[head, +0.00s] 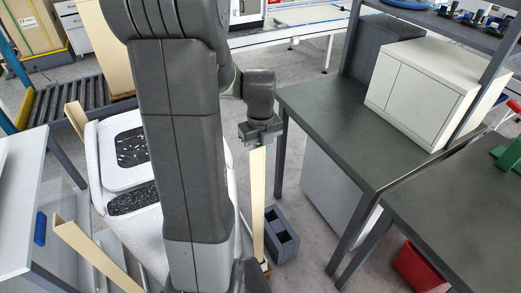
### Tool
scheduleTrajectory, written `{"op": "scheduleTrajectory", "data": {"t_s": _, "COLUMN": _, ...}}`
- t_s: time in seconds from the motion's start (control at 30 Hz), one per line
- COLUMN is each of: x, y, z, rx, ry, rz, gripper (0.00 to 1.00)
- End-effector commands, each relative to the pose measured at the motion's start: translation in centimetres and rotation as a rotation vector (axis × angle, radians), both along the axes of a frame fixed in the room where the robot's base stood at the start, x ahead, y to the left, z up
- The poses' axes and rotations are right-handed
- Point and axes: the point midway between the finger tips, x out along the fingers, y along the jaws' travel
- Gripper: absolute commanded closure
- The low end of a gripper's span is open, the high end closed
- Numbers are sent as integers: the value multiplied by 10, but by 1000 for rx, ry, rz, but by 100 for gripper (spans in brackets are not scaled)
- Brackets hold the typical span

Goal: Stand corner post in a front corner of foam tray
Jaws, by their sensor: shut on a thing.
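My gripper (259,140) is shut on the upper end of a long, pale tan corner post (257,205). The post hangs upright below it, to the right of my arm. Its lower end is close to the right side of the foam tray, and I cannot tell whether it touches anything. The white foam tray (97,185) is at the left, with black speckled areas inside it. My arm hides much of its middle and right side. Other tan posts show at its left side, one farther back (75,118) and one nearer (88,248).
A grey block with two openings (281,238) is right of the held post. A dark-topped workbench (330,120) with a white cabinet (425,95) stands at the right. A white table (22,205) is at the left and a roller conveyor (68,100) behind. Floor shows between tray and bench.

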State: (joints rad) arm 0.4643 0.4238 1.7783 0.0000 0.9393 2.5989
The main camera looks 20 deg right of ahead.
Motion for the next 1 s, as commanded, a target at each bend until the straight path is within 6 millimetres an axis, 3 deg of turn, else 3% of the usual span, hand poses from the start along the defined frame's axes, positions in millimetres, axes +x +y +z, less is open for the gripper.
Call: {"op": "scheduleTrajectory", "data": {"t_s": 1.0, "x": 0, "y": 0, "z": -7, "rx": 0, "ry": 0, "rz": 0, "gripper": 100}}
